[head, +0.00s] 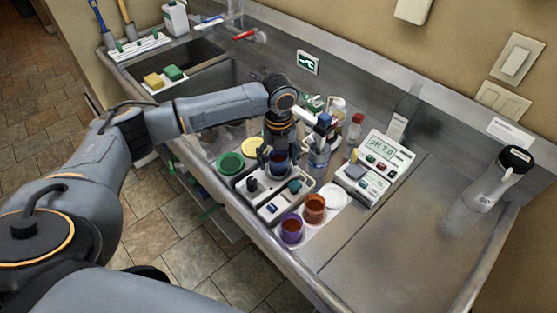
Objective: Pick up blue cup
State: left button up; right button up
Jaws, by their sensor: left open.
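The blue cup (279,161) stands at the back of a grey-white tray on the steel counter, with dark contents inside. My left gripper (277,152) points down right at the cup. Its jaws are open and a finger shows at the cup's left side. The arm and wrist hide part of the cup's far side, and I cannot tell whether the fingers touch it. My right gripper is not in view.
An orange cup (315,207) and a purple cup (292,229) stand in front. A green lid (230,164) lies left. A spray bottle (319,146) and pH meter (378,166) stand to the right. The counter's right part is mostly clear. A sink lies back left.

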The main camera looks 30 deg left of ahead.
pick_arm(q)
jog(key=shift+f, duration=0.25)
jog(key=c, duration=1.3)
jog(key=shift+o, duration=0.2)
jog(key=shift+r, duration=0.2)
